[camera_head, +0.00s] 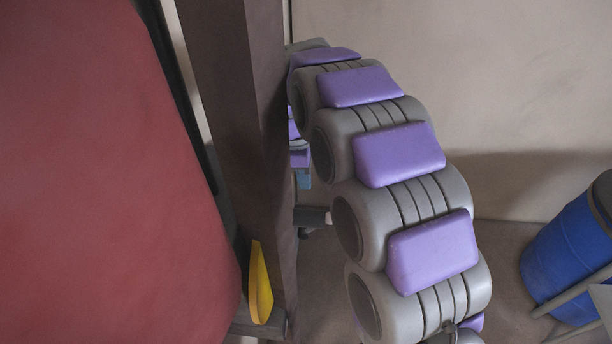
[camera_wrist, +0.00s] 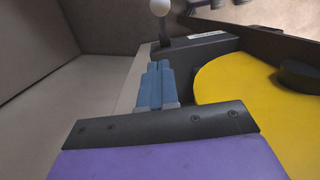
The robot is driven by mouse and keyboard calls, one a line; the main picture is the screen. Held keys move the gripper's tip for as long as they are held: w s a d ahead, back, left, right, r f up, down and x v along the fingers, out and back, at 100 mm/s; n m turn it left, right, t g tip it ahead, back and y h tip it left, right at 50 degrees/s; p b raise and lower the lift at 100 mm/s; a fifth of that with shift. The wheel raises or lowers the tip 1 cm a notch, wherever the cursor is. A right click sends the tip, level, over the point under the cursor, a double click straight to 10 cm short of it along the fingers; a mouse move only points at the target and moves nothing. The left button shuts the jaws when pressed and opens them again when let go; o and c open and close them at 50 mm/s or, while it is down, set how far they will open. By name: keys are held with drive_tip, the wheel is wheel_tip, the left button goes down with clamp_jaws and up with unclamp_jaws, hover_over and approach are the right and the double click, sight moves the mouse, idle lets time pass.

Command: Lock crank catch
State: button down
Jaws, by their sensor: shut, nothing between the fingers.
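In the wrist view, a small lever with a white ball knob (camera_wrist: 160,7) stands upright on a dark housing (camera_wrist: 200,50) with a white label. I cannot tell for sure whether this lever is the crank catch. My gripper (camera_wrist: 156,66) has its blue fingers shut and empty. The fingertips point toward the lever's base and appear a little short of it; contact cannot be told. In the head view my gripper (camera_head: 304,180) shows small, partly hidden behind a dark column. A yellow rounded part (camera_wrist: 245,95) with a dark knob (camera_wrist: 299,74) lies right of my fingers.
In the head view, a large red surface (camera_head: 100,180) fills the left, beside the dark upright column (camera_head: 235,120). The yellow part (camera_head: 260,283) shows edge-on at the column's foot. Bare wall and floor lie between drum and arm.

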drive_tip(key=s+d+f+b, duration=0.1)
drive_tip(key=d+f, duration=0.3)
drive_tip(key=f, duration=0.4)
drive_tip(key=shift+d+f+b, duration=0.15)
drive_tip(key=shift+b, duration=0.6)
